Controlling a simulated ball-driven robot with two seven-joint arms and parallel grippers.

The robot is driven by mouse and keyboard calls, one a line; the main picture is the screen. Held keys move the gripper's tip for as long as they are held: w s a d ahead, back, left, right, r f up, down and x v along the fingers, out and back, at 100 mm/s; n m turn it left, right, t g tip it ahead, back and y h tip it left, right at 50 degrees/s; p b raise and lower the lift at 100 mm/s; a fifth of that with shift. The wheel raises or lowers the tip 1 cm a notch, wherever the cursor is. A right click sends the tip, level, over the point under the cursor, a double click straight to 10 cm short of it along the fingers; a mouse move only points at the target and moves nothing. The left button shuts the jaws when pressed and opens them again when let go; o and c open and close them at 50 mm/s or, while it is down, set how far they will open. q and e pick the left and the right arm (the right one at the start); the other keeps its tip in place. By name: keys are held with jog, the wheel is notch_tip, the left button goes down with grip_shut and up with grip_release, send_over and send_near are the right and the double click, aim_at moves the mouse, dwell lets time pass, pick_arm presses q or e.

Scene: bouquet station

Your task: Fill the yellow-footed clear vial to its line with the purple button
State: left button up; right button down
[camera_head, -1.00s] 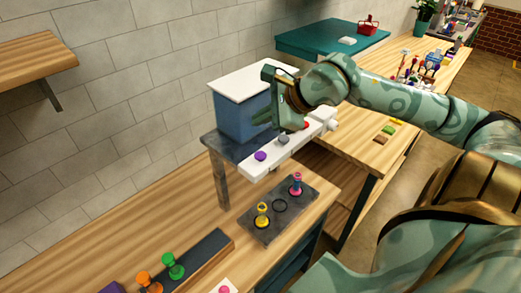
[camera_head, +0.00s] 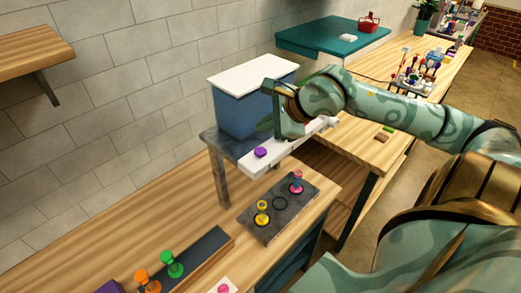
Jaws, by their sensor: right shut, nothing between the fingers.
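The yellow-footed vial (camera_head: 262,213) stands upright in the left part of a dark tray (camera_head: 267,232) on the wooden counter. The purple button (camera_head: 261,152) is at the near left end of the white bar (camera_head: 250,167) on the front of the blue tank (camera_head: 240,112). My right gripper (camera_head: 272,121) is shut and empty, in front of the tank, above and slightly right of the purple button and apart from it. It hides the middle of the bar and its other buttons. The vial's line and level are too small to tell. My left gripper is not in view.
A pink-footed vial (camera_head: 297,182) stands at the tray's right end, with an empty ring between the vials. Orange (camera_head: 146,281) and green (camera_head: 172,264) pieces stand by a dark strip at the near left. A wooden shelf (camera_head: 33,48) juts from the wall, upper left.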

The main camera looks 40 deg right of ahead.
aim_at(265, 152)
notch_tip(265, 152, down, 4)
jog(key=b, duration=0.2)
jog(key=shift+f+b, duration=0.1)
jog(key=shift+b, duration=0.25)
jog(key=shift+f, duration=0.25)
jog(key=shift+b, duration=0.3)
dwell(1.1)
jog(key=shift+f+b, duration=0.35)
jog(key=shift+b, duration=0.2)
jog(key=shift+f+b, duration=0.6)
dwell(0.6)
jog(key=shift+r, duration=0.15)
jog(key=shift+r+p, duration=0.45)
jog(key=shift+r, duration=0.4)
jog(key=shift+r+p, duration=1.2)
jog(key=shift+r, duration=1.35)
